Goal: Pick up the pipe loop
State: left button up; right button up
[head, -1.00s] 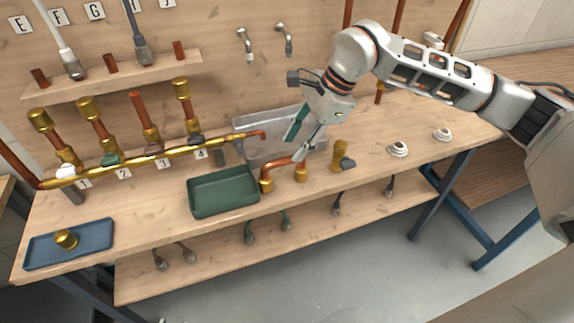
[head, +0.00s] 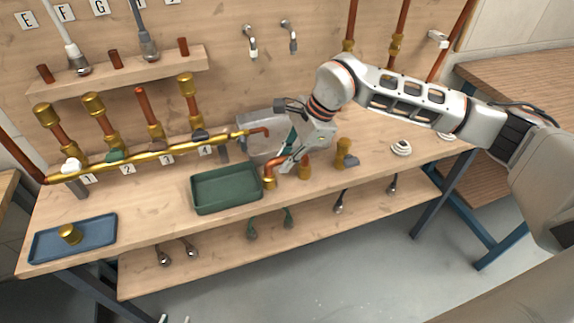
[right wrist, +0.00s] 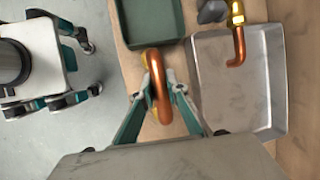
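The pipe loop is a bent copper pipe (head: 276,165) with brass ends, standing on the bench just right of the green tray. In the right wrist view the copper bend (right wrist: 158,88) lies between my right fingers. My right gripper (head: 290,160) is down at the loop, with one teal finger on each side of the pipe; it also shows in the right wrist view (right wrist: 160,92). The fingers look spread, with slight gaps to the pipe. My left gripper (head: 175,319) shows only as two separate fingertips at the bottom edge, away from the bench and empty.
A brass fitting (head: 343,148) is to the right. A brass manifold (head: 130,164) with valves runs along the back left. A blue tray (head: 45,246) holds a brass cap (head: 70,234).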

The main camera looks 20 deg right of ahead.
jog(key=shift+r, duration=0.1)
grip_shut()
notch_tip(320, 180, up, 24)
jog(key=p, duration=0.4)
jog(key=shift+r, duration=0.25)
dwell(0.4)
jog(key=shift+f, duration=0.1)
